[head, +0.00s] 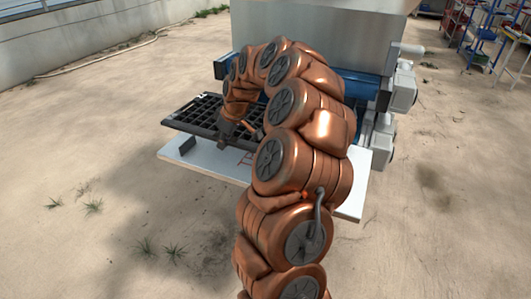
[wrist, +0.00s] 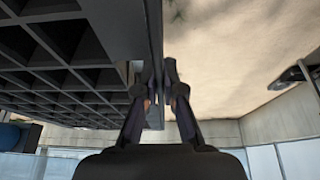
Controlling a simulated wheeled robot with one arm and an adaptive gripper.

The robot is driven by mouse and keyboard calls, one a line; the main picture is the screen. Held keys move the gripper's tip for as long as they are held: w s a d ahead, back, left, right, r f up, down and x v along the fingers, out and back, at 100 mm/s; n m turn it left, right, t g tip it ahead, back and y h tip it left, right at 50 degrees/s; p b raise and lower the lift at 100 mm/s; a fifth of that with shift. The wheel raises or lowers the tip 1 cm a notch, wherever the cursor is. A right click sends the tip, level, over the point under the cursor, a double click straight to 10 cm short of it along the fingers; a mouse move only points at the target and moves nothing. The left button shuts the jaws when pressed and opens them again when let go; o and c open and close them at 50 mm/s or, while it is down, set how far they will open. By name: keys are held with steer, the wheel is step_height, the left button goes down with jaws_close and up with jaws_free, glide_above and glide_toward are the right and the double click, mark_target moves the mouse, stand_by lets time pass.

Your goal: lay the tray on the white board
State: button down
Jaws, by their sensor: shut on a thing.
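The black tray (head: 192,114), a grid of square cells, is above the left part of the white board (head: 200,160), with a gap between them at the near left corner. The board has red marks, partly hidden by my arm. My gripper (head: 226,126) is at the tray's near edge. In the wrist view, the gripper (wrist: 167,82) is shut on the tray's rim, and the tray (wrist: 60,60) fills the left side. My arm hides the tray's right part. I cannot tell whether the tray touches the board anywhere.
A machine with a blue frame (head: 360,88) and a grey metal hopper (head: 310,40) stands behind the board. Grey motor housings (head: 400,90) stick out at its right. Shelves (head: 487,30) stand far right. Bare ground lies left and in front.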

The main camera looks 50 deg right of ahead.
mark_target(248, 140)
steer(key=s+d, duration=0.1)
steer(key=d, duration=0.1)
steer(key=s+d, duration=0.2)
steer(key=s+d+f, duration=0.1)
steer(key=d, duration=0.1)
steer(key=shift+s+d+f, duration=0.1)
steer(key=shift+s+d, duration=0.15)
steer(key=shift+d, duration=0.1)
step_height(248, 140, down, 9)
steer(key=shift+r+p, duration=0.2)
steer(key=shift+p, duration=1.05)
steer(key=shift+f, duration=0.8)
steer(key=c, duration=1.3)
jaws_free()
